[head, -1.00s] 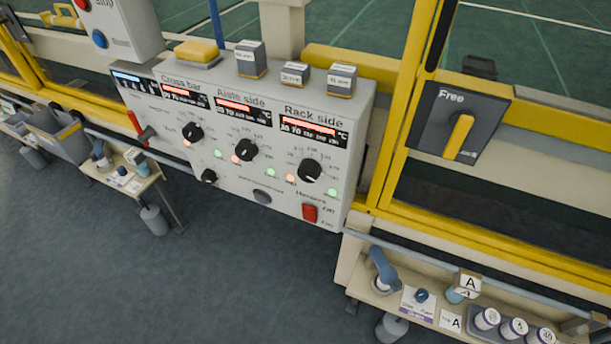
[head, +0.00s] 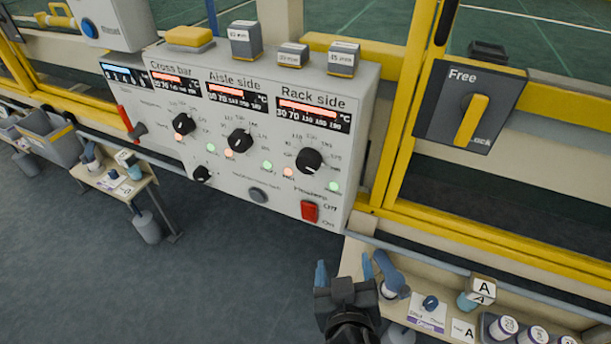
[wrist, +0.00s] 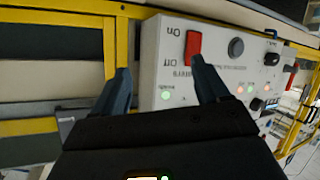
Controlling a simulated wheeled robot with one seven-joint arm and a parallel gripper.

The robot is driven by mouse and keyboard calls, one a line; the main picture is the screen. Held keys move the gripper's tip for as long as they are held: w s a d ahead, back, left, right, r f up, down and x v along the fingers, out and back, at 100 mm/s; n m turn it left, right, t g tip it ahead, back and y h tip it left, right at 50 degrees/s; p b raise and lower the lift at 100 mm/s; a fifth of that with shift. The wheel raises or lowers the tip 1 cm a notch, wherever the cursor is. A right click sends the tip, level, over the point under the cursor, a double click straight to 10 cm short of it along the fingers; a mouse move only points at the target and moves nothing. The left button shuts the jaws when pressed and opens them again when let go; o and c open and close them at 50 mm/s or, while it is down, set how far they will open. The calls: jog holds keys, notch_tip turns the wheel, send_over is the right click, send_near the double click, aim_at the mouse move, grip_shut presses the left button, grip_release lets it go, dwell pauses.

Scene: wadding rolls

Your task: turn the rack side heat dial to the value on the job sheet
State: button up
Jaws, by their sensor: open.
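The rack side heat dial (head: 309,161) is a round black knob at the right of the grey control box, under the "Rack side" label and its red-lit display (head: 313,111). Its surrounding scale figures are too small to read surely. My gripper (head: 343,270) is open and empty, below and in front of the box, clear of the dial. In the wrist view my gripper (wrist: 163,82) has its two blue-grey fingers apart, with the box's lower panel and red heater switch (wrist: 193,48) beyond. I cannot make out a job sheet with a readable value.
The aisle side dial (head: 239,140) and cross bar dial (head: 184,124) sit left of the rack side dial. A yellow-handled Free/Lock switch (head: 471,120) is on the right. A low bench (head: 400,275) with cups and cards stands below right.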

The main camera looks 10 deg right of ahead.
jog(key=w+a+r+m+h+b, duration=0.1)
jog(key=w+a+r+m+h, duration=0.15)
jog(key=w+a+r, duration=0.2)
jog(key=m+t+h+b, duration=0.1)
jog(key=m+h+b, duration=0.1)
jog(key=m+h, duration=0.25)
send_near(305, 168)
jog(key=x, duration=0.2)
jog(key=p+x, duration=0.1)
jog(key=x, duration=0.6)
jog(key=shift+w+d, duration=0.15)
jog(key=shift+w, duration=0.05)
jog(key=c, duration=1)
jog(key=shift+c, duration=0.2)
